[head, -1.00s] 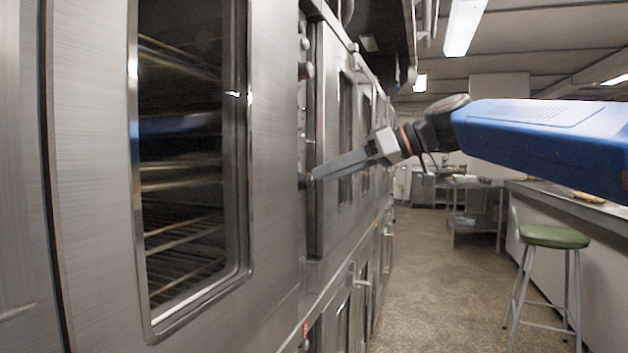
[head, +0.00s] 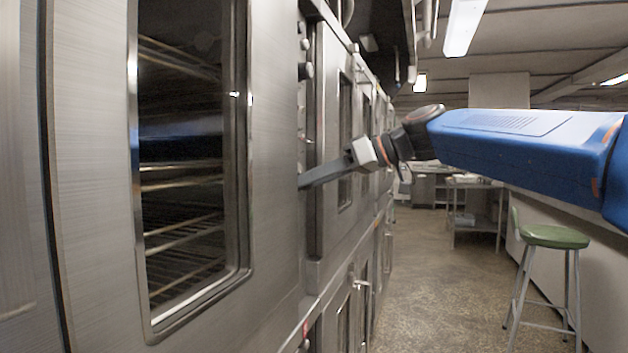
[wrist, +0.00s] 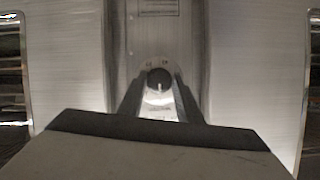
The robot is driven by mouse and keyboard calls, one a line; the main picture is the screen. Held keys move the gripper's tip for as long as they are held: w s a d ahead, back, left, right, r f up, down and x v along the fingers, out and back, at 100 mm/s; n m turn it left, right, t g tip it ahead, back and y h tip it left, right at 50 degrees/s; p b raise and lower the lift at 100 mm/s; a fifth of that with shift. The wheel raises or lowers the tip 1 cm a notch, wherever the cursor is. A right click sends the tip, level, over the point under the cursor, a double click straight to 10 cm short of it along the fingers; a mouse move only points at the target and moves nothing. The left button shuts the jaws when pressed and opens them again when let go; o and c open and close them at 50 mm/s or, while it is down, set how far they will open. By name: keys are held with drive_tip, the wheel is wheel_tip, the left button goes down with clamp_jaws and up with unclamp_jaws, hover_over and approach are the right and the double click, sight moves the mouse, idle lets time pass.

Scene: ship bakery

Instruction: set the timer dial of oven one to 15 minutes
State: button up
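A round dark timer dial (wrist: 159,79) with a pale mark on its lower part sits on a narrow metal control panel (wrist: 158,42) in the wrist view. Small markings flank it, too blurred to read. My gripper (wrist: 160,88) is open, with one finger on each side of the dial. I cannot tell whether the fingers touch it. The dial is hidden in that view.
Other knobs (head: 306,70) sit higher on the panel strip. More oven doors (head: 335,150) run down the left side. A green stool (head: 554,237) and a counter (head: 590,205) stand at right. The aisle floor (head: 430,270) is clear.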

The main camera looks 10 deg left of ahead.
drive_tip(key=shift+w+f+m, duration=0.1)
drive_tip(key=shift+w+m, duration=0.05)
drive_tip(key=shift+m, duration=0.15)
drive_tip(key=shift+w+f+m+g+y, duration=0.1)
drive_tip(key=shift+m+g+y, duration=0.35)
drive_tip(key=shift+m+g, duration=0.9)
drive_tip(key=shift+w+f+m+g+y, duration=0.15)
drive_tip(key=shift+m+g+y, duration=0.35)
drive_tip(key=shift+m, duration=1.55)
drive_tip(key=shift+w+f+m+g+y, duration=0.1)
drive_tip(key=shift+m+g+y, duration=0.35)
drive_tip(key=shift+m+g, duration=0.9)
drive_tip(key=shift+s+m+t, duration=0.1)
drive_tip(key=shift+m+t, duration=0.3)
drive_tip(key=shift+m, duration=0.05)
drive_tip(key=o, duration=1)
drive_tip(key=shift+d+r, duration=0.1)
